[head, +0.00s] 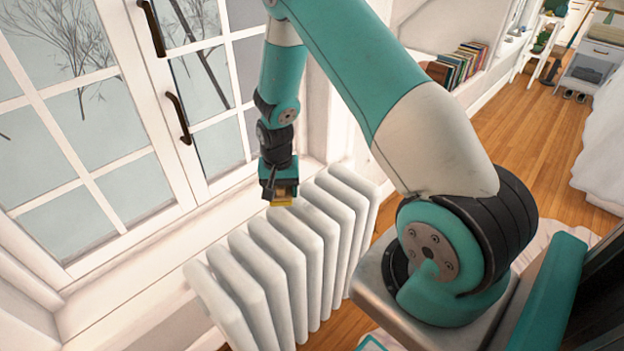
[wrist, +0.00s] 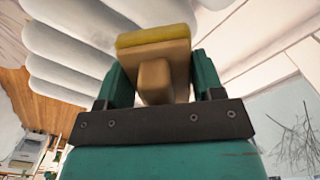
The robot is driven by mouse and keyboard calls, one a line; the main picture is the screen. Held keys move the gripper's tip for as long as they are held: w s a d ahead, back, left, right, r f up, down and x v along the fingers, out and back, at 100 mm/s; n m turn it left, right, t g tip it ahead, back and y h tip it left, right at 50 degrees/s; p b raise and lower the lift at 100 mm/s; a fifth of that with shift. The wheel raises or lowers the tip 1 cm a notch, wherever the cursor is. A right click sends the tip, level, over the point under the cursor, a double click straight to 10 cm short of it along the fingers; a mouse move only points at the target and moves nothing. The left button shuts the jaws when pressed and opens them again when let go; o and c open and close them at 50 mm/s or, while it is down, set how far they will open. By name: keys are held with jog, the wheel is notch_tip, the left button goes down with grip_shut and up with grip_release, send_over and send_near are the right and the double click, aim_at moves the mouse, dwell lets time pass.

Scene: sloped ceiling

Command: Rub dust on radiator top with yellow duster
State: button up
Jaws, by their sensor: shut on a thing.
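The white ribbed radiator (head: 262,262) stands below the window. My gripper (head: 280,190) is above its top, toward the far half, and is shut on the yellow duster (head: 281,202). In the wrist view my gripper's teal fingers (wrist: 155,85) hold the duster's tan wooden handle, and its yellow pad (wrist: 153,38) faces the radiator (wrist: 75,45). I cannot tell whether the pad touches the radiator top. Some grey smudging shows on the radiator top near the duster, but it is too small to tell if it is dust.
The window (head: 95,120) with dark handles (head: 178,118) and its white sill (head: 130,245) run close along the left of the radiator. A row of books (head: 463,65) sits on a ledge beyond. Wooden floor (head: 525,125) is open at the right.

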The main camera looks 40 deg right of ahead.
jog(key=shift+r+p, duration=1.3)
jog(key=shift+r, duration=0.65)
